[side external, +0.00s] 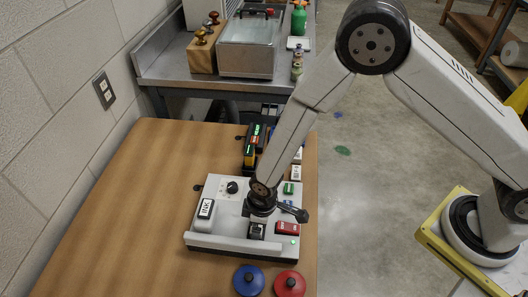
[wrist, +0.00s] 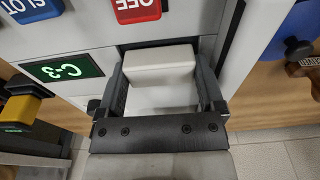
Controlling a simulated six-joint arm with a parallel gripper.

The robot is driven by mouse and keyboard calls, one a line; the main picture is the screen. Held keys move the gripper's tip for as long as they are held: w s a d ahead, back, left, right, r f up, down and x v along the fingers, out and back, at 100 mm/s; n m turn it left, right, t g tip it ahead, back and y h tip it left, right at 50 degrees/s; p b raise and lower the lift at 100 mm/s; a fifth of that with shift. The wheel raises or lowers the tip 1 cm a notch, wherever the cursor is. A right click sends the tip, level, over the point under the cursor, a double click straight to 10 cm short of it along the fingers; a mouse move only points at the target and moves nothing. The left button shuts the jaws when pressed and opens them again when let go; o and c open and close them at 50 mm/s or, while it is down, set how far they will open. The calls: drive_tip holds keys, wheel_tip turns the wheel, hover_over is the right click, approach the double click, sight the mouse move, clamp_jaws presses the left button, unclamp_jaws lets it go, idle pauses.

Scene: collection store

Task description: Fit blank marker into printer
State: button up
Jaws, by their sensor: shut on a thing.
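My gripper (wrist: 161,82) is shut on a white blank marker (wrist: 158,60), with one dark finger on each side of it in the wrist view. The printer (side external: 212,238) is a pale, flat box on the wooden table in the side view. My gripper (side external: 257,226) is low over its top, right of the middle, where the fingers and wrist largely hide the marker. In the wrist view the printer's pale top (wrist: 84,36) surrounds the marker's far end, with a dark gap along that end. I cannot tell how deep the marker sits.
The printer carries a dial (side external: 232,187), an INK label (side external: 206,208), a red OFF block (side external: 287,228) and a green C-3 display (wrist: 62,69). Blue (side external: 248,280) and red (side external: 290,284) knobbed discs lie in front. Dark upright items (side external: 251,146) stand behind.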

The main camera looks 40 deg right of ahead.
drive_tip(key=shift+f, duration=0.15)
drive_tip(key=o, duration=0.9)
drive_tip(key=shift+o, duration=0.2)
drive_tip(key=shift+s+d+r, duration=0.1)
drive_tip(key=shift+r, duration=1.2)
drive_tip(key=shift+s+d+r, duration=0.15)
drive_tip(key=shift+r, duration=1.2)
drive_tip(key=shift+s+d+r, duration=0.1)
drive_tip(key=shift+r, duration=1.2)
drive_tip(key=s+d+r+m, duration=0.2)
drive_tip(key=d+r+m, duration=0.1)
drive_tip(key=d, duration=0.4)
drive_tip(key=s+d+r+m+t, duration=0.1)
drive_tip(key=s+d+r+m, duration=0.1)
drive_tip(key=d+r, duration=0.3)
drive_tip(key=s+d+r+m+h, duration=0.1)
drive_tip(key=d+r+m, duration=0.3)
drive_tip(key=d, duration=0.6)
drive_tip(key=shift+s+r+t, duration=0.3)
drive_tip(key=shift+s+r, duration=0.2)
drive_tip(key=shift+s, duration=0.2)
